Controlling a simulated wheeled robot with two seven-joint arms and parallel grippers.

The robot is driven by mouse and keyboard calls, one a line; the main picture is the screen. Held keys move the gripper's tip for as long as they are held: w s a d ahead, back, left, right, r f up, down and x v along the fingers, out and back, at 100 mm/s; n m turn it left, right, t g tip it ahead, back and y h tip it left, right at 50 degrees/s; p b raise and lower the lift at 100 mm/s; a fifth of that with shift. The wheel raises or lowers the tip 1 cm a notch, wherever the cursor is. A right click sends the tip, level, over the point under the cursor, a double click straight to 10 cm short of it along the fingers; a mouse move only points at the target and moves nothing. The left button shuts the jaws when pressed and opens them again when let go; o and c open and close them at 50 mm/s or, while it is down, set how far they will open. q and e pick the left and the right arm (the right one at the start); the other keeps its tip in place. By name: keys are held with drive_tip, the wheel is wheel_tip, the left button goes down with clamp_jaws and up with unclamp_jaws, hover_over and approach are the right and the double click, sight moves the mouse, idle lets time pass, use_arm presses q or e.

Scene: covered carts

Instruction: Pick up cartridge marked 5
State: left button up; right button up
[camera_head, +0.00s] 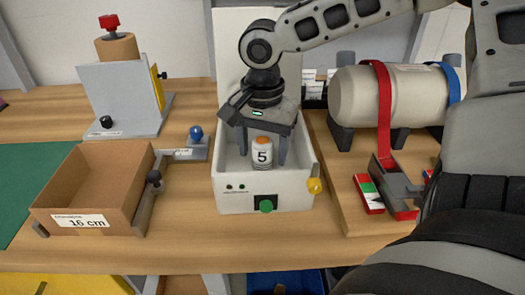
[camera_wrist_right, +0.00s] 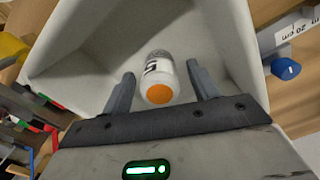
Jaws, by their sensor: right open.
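The cartridge marked 5 (camera_head: 262,155) is a small white cylinder with an orange top and a dark 5 on its side. It stands in the white open bin (camera_head: 245,203) at the middle of the table. My right gripper (camera_head: 263,158) is above it with its fingers open on either side. In the right wrist view the cartridge (camera_wrist_right: 160,78) shows between the two open fingers (camera_wrist_right: 160,90), with a gap at each side. My left gripper does not show.
A cardboard box labelled 16 cm (camera_head: 92,195) stands left of the bin, with a grey stand (camera_head: 120,100) behind it. A beige tank (camera_head: 390,97) with red and blue straps is at the right.

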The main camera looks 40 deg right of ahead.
drive_tip(key=shift+f, duration=0.3)
drive_tip(key=c, duration=1.1)
drive_tip(key=shift+r, duration=0.2)
